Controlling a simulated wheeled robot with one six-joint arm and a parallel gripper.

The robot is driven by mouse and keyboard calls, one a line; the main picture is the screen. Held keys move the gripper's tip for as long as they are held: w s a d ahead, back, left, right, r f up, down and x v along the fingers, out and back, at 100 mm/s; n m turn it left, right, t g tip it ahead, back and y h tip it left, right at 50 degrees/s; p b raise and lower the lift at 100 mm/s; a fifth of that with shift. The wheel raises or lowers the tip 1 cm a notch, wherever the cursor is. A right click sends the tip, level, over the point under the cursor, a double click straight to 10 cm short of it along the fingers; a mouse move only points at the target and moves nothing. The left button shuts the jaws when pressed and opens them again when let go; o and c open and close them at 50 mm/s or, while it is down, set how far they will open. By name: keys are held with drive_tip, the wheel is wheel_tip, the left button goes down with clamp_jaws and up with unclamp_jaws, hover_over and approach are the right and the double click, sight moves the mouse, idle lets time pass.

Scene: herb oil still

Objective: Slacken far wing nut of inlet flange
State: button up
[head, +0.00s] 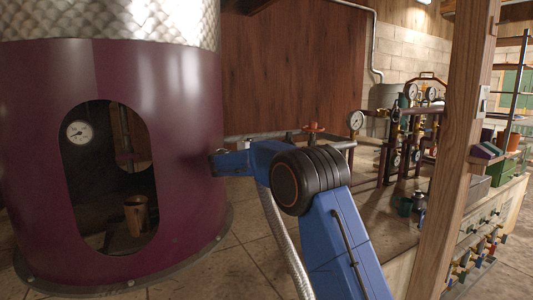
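My blue arm reaches left across the middle of the head view. Its far end (214,164) is a small dark shape at the right edge of the purple still body (190,200). I cannot make out the fingers, nor whether they touch anything. A grey pipe (262,135) runs right from behind the still, just above and behind my arm, with fittings and an orange-red handle (313,126) on it. I cannot pick out the inlet flange or its wing nuts; my arm and the still may hide them.
A wooden post (462,150) stands at right, before a bench with gauges and pipework (410,120). Tiled floor (225,270) is open at lower centre.

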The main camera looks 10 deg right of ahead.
drive_tip(key=v, duration=1.6)
drive_tip(key=shift+d+f, duration=0.1)
